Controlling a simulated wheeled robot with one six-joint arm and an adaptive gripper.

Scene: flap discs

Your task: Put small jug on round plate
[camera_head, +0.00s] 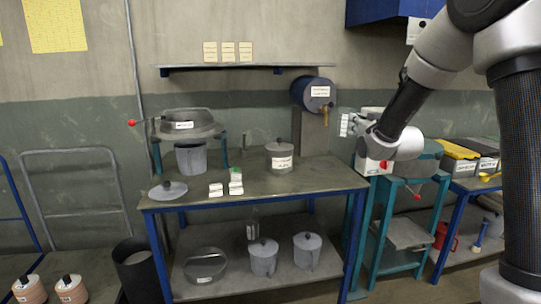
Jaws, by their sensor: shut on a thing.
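My gripper (352,126) is at the right of the bench, above its right end and in front of the wall. It is shut on a small pale thing (345,125), too small to identify; I cannot tell whether it is the small jug. A grey open pot (191,158) stands on the bench at the left. A flat round grey disc with a dark knob (168,191) lies at the bench's front left. I cannot tell whether it is the round plate. A lidded grey pot (280,156) with a label stands at the back middle.
The bench top (300,184) is clear at its front right. A round pan (188,124) sits on a teal stand at the left. A blue drum (312,92) with a tap hangs behind. Lidded jugs (263,258) stand on the lower shelf.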

